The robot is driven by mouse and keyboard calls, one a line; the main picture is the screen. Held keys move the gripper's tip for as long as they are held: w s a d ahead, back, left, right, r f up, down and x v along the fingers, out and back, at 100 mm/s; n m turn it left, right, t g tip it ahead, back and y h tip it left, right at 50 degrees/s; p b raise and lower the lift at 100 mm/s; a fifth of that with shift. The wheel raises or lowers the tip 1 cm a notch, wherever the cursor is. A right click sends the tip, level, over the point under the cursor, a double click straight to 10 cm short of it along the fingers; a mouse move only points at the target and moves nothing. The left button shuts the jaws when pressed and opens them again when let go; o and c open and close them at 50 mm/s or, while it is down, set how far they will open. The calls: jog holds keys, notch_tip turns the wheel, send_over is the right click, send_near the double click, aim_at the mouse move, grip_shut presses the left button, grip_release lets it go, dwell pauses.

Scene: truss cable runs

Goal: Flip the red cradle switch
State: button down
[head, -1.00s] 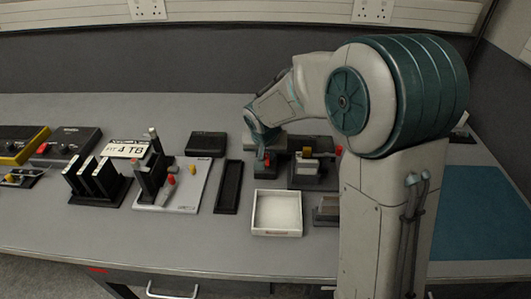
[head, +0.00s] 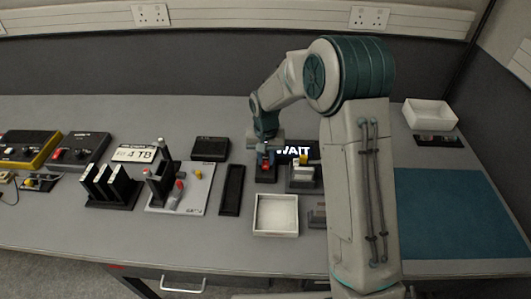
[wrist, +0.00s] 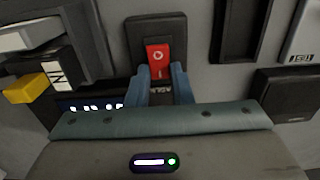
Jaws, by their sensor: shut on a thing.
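The red switch (wrist: 157,58) stands on a black base (wrist: 138,32) in the wrist view and bears a white round mark. The blue fingers of my gripper (wrist: 160,76) are on either side of its near part and shut on it. In the head view, my gripper (head: 265,151) reaches down over the same black base (head: 266,175). Only a little red (head: 271,160) shows between the fingers there. The switch's near end is partly hidden by the fingers in the wrist view.
A block holder with a yellow part (head: 302,172) stands just right of the base. A long black tray (head: 231,190) is to the left, and a white open box (head: 275,213) is in front.

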aim_at(266, 162)
jog(key=c, duration=1.3)
grip_release()
notch_tip(266, 162, up, 14)
jog(key=shift+f+b, duration=0.1)
jog(key=shift+b, duration=0.25)
